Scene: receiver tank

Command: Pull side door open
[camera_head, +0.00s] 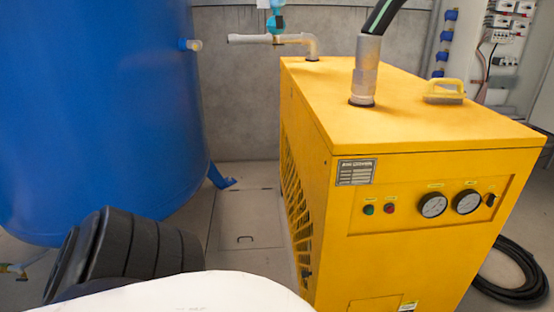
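The yellow cabinet (420,200) stands at right of centre, with its front and its left side showing. Its left side (300,190) carries dark slanted vent slots and is seen at a steep angle. A small dark fitting (306,272) shows low on that side; I cannot tell if it is a handle or latch. No open gap shows along the side, and I cannot make out a door's outline there.
A large blue tank (95,110) fills the left. Black ridged rounded objects (130,245) stand at lower left. A floor plate (245,220) lies between tank and cabinet, where floor is clear. A black hose coil (515,272) lies at right. My white body part shows at the bottom.

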